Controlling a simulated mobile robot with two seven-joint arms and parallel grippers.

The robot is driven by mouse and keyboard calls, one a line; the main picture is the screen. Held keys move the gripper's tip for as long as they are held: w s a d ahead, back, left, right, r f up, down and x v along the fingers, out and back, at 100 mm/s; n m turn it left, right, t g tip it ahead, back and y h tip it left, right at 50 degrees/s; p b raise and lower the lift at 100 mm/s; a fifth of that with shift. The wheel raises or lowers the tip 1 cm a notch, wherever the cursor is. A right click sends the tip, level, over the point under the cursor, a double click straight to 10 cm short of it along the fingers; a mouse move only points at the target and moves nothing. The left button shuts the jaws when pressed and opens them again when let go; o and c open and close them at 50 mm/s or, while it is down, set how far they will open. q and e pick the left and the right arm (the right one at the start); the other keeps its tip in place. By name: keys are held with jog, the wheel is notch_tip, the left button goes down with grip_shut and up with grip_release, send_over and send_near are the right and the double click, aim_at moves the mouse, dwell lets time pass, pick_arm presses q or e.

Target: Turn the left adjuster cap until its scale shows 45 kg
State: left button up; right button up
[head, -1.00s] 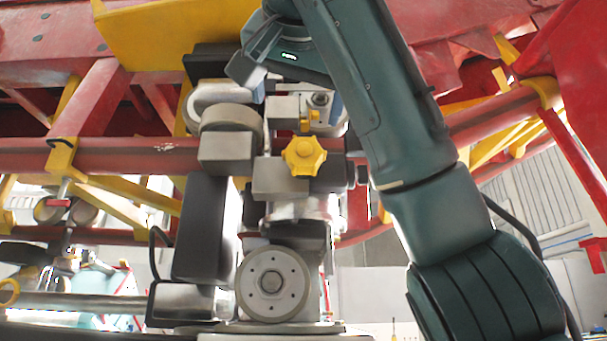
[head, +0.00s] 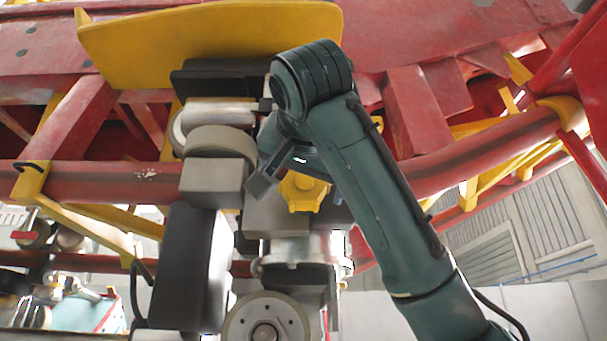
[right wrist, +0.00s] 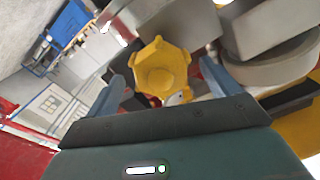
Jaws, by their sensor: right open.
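A yellow lobed adjuster cap (head: 303,192) sits on the grey metal block of the wheel assembly, partly hidden behind my right gripper (head: 292,182). In the right wrist view the cap (right wrist: 160,68) shows between the two spread blue fingers of my right gripper (right wrist: 162,78). The gripper is open, and I cannot tell whether a finger touches the cap. Only one such cap is in view. No scale or number can be read. My left gripper is not in view.
Grey wheels and blocks (head: 216,178) stand just left of the cap. A dark upright box (head: 200,265) is below them. A red tubular frame (head: 90,185) runs across behind, under a yellow plate (head: 210,42). A round flanged wheel (head: 265,322) is at the bottom.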

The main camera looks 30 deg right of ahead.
aim_at(304, 184)
jog(key=shift+p+x, duration=0.45)
jog(key=shift+x, duration=1.5)
jog(key=shift+c, duration=0.5)
jog(key=c, duration=0.9)
